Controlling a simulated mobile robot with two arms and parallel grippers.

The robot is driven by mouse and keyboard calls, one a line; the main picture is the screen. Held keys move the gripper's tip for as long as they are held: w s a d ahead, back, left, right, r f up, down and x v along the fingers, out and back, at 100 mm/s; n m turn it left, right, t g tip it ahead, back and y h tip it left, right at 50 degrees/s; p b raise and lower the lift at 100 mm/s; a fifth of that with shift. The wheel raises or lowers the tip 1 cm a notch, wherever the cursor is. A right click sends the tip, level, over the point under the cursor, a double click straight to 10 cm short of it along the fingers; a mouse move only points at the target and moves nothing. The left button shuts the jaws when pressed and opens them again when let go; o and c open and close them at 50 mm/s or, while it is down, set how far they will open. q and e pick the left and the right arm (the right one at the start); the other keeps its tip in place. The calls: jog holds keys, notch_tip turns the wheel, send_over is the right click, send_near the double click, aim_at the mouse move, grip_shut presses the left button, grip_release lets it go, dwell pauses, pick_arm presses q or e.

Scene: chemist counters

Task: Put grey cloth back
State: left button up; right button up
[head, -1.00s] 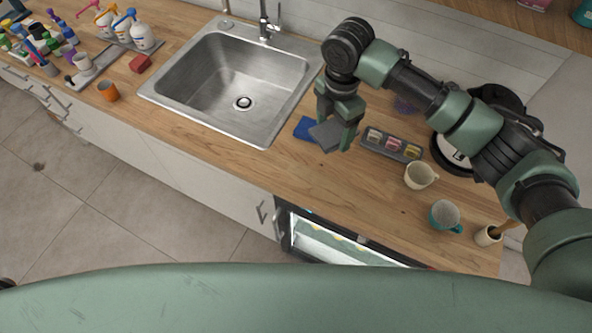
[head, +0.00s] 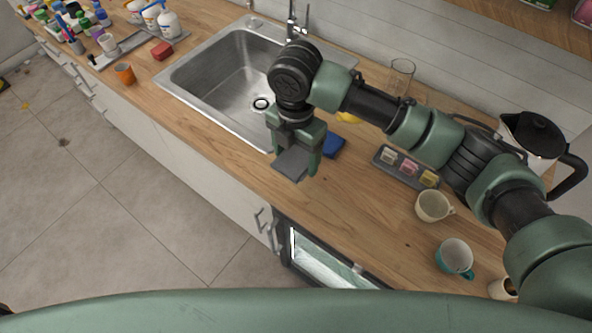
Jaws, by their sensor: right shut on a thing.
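The grey cloth (head: 292,163) is a small folded flat piece, held in my right gripper (head: 294,158) near the counter's front edge, just in front of the sink. The gripper is shut on it and points down. I cannot tell whether the cloth touches the counter. A blue cloth (head: 333,145) lies on the wood just right of the gripper, partly hidden by it. My left gripper is not in view.
The steel sink (head: 215,88) is left of the gripper. A grey tray (head: 383,163) with small packets, a cream mug (head: 433,206), a teal mug (head: 454,257) and a kettle (head: 532,140) stand right. Bottles and a red block (head: 162,51) are at the far left. Bare wood lies around (head: 340,200).

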aim_at(296, 158)
notch_tip(296, 158, down, 4)
jog(key=shift+r, duration=0.15)
notch_tip(296, 158, down, 4)
jog(key=shift+f+p, duration=0.15)
jog(key=shift+p, duration=0.45)
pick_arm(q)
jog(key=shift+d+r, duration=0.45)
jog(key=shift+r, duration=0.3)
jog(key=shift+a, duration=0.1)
pick_arm(e)
jog(key=o, duration=1.3)
jog(key=shift+f, duration=0.15)
notch_tip(296, 158, up, 11)
jog(key=b, duration=0.3)
jog(key=shift+w, duration=0.1)
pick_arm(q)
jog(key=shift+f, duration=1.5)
pick_arm(e)
jog(key=shift+r, duration=0.7)
